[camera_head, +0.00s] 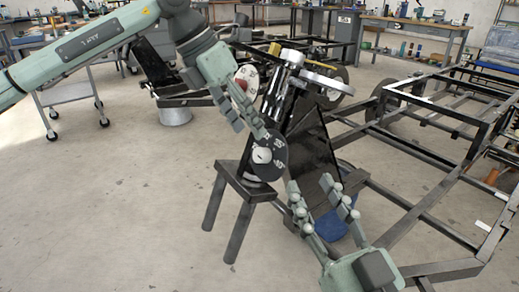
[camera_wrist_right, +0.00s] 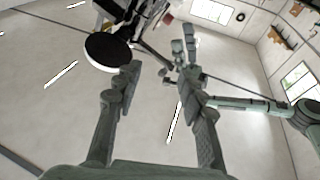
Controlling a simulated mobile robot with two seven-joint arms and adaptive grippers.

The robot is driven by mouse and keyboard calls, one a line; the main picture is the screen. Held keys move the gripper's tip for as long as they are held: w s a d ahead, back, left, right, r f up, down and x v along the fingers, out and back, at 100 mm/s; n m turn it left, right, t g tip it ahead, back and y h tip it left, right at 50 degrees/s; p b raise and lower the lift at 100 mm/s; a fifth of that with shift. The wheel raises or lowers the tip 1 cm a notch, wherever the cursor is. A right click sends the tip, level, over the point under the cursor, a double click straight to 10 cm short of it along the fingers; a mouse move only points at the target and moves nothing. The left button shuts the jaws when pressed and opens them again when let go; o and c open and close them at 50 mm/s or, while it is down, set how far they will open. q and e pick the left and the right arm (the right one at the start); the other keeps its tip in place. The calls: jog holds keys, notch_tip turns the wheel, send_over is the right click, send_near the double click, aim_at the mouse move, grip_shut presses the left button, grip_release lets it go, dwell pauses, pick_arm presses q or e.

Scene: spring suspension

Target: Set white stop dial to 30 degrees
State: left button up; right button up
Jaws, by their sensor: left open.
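The white dial (camera_head: 252,73) with a red centre sits on the upper left of the suspension unit (camera_head: 277,92), partly hidden behind my left gripper. A black dial (camera_head: 270,163) with white numbers and a pale hub faces the head camera lower down. My left gripper (camera_head: 250,127) is open, its fingers in front of the white dial and pointing down toward the black dial's top edge. Contact cannot be told. My right gripper (camera_head: 311,184) is open and empty, below and right of the black dial. Its spread fingers also show in the right wrist view (camera_wrist_right: 158,72).
The unit stands on a black stool-like stand (camera_head: 228,180). A black tubular chassis frame (camera_head: 420,205) fills the right side. A blue round object (camera_head: 330,226) lies behind my right gripper. A grey cart (camera_head: 75,90) stands back left. The floor at lower left is clear.

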aim_at(258, 152)
pick_arm(q)
jog(key=x, duration=0.7)
jog(key=shift+w+a+f+b, duration=0.15)
jog(key=shift+a+f+b, duration=0.15)
jog(key=shift+a, duration=0.05)
pick_arm(e)
jog(key=shift+s+r+t, duration=0.25)
jog(key=shift+r+t, duration=0.05)
jog(key=shift+r, duration=0.35)
jog(key=shift+s+r+t, duration=0.2)
jog(key=shift+r+t, duration=0.1)
jog(key=shift+r, duration=0.3)
pick_arm(q)
grip_shut()
